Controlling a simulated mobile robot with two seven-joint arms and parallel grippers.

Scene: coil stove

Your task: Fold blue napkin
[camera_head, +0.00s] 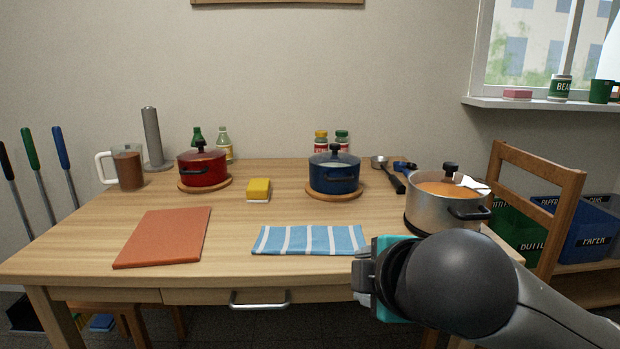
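A blue napkin with white stripes (308,240) lies flat near the front edge of the wooden table, right of centre. It forms a wide, short strip, and its right end is close to my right arm. My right gripper (362,276) comes in from the right and is at the table's front edge, just right of and below the napkin. My own dark wrist hides most of the gripper, so its fingers cannot be made out clearly. My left gripper is not in view.
An orange-red mat (163,237) lies left of the napkin. A blue pot (334,172), a yellow sponge (259,188) and a red pot (202,168) stand behind. A steel pot with orange contents (448,205) stands right. The table (225,272) is bare between mat and napkin.

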